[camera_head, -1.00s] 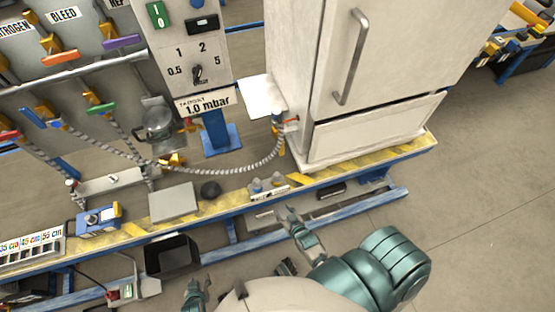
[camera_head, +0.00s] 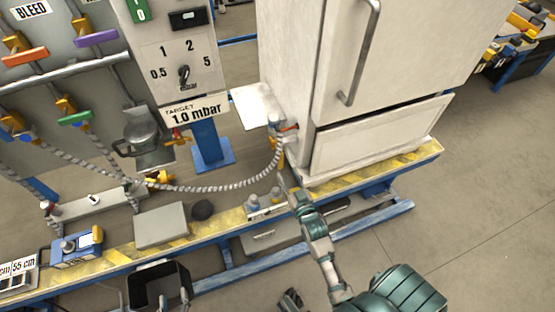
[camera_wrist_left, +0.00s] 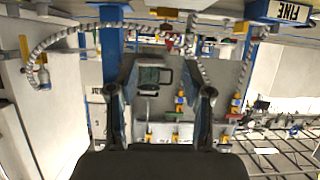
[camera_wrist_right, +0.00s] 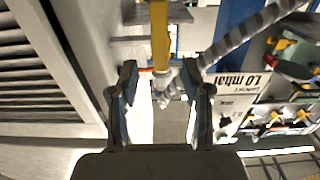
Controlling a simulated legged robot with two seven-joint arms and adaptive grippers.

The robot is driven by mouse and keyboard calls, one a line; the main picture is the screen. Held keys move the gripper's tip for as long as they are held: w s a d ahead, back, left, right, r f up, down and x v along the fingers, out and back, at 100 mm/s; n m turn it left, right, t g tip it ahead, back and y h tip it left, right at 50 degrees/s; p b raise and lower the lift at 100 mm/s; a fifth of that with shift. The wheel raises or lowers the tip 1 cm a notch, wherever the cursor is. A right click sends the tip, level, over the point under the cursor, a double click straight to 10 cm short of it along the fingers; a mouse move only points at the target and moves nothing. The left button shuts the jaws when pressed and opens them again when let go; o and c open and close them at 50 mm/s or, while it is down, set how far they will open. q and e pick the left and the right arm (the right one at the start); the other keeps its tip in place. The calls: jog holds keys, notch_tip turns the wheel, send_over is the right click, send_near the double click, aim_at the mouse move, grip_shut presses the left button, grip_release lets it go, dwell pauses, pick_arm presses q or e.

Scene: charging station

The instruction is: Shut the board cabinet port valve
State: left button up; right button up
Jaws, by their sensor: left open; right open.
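The white board cabinet (camera_head: 330,70) stands on the yellow-and-black striped bench. Its port valve (camera_head: 288,127), with a small red handle, is low on the cabinet's left side, where the grey ribbed hose (camera_head: 225,187) ends. My right gripper (camera_head: 284,183) is open and empty just below the valve. In the right wrist view, a yellow post (camera_wrist_right: 160,35), an orange-red lever (camera_wrist_right: 146,69) and the pale hose end show ahead of the open right gripper (camera_wrist_right: 160,95). My left gripper (camera_head: 187,307) is mostly cut off at the bottom edge; the left wrist view shows it open and empty (camera_wrist_left: 160,95).
A control panel (camera_head: 170,60) with a dial and a "TARGET 1.0 mbar" label stands left of the cabinet. Other coloured valve handles (camera_head: 75,118) are at far left. Floor at right is clear.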

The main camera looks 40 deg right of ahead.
aim_at(281, 161)
jog(key=b+x, duration=0.1)
jog(key=x, duration=0.5)
jog(key=shift+w+f, duration=0.15)
jog(key=shift+w, duration=0.15)
pick_arm(q)
jog(key=shift+w+d+r+t+h, duration=0.2)
jog(key=shift+w+r+t, duration=0.15)
jog(key=shift+r+t, duration=0.3)
jog(key=shift+w+d+r+t+h, duration=0.2)
jog(key=shift+w+r+t, duration=0.1)
jog(key=shift+r+t, duration=0.3)
jog(key=shift+w+d+r+t+h, duration=0.15)
jog(key=shift+w+r+t, duration=0.25)
jog(key=shift+r, duration=0.4)
pick_arm(e)
jog(key=shift+w+d, duration=0.2)
jog(key=shift+w, duration=0.4)
grip_shut()
